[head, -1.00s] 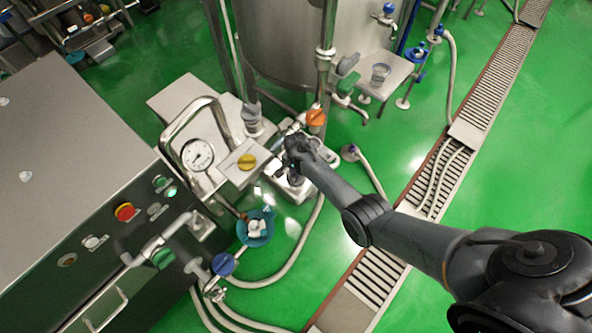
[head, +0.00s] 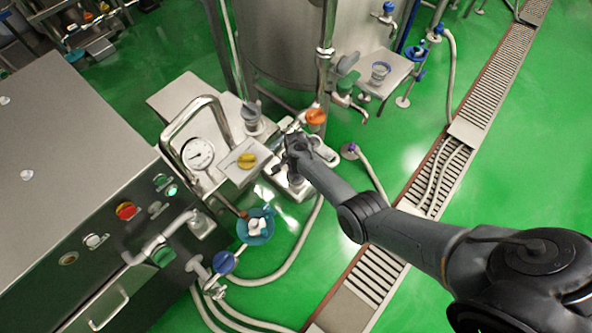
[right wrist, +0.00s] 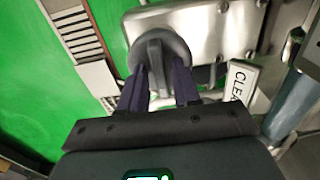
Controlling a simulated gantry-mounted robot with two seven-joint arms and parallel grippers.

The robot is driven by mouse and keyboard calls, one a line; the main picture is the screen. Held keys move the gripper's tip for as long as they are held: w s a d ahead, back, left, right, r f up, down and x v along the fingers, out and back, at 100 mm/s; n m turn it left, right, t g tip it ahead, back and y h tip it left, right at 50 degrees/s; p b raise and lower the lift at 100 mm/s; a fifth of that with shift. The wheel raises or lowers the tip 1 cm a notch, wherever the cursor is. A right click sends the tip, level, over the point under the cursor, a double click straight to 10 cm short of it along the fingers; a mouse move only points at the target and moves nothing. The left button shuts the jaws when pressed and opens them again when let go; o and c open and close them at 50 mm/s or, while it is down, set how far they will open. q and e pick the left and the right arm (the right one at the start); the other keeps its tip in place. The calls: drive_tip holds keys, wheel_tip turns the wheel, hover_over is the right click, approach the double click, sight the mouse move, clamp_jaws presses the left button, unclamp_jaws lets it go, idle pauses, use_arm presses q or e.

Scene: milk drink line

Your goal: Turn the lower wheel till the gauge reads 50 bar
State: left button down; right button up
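The pressure gauge (head: 198,154) is a white round dial inside a bent metal guard in the head view. Its needle points roughly left; its figures are too small to read. A grey round wheel (right wrist: 176,46) with a raised bar across it is on a metal block in the right wrist view. In the head view my right gripper (head: 295,148) hides the wheel. My left gripper is not in view.
A white label plate (right wrist: 241,80) is right of the fingers. A dark machine cabinet (head: 90,190) stands left. Hoses lie on the green floor.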

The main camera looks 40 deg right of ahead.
drive_tip(key=shift+o, duration=0.4)
drive_tip(key=shift+r, duration=0.25)
wheel_tip(320, 180, up, 10)
drive_tip(key=p, duration=0.4)
drive_tip(key=shift+r, duration=0.15)
idle(3.1)
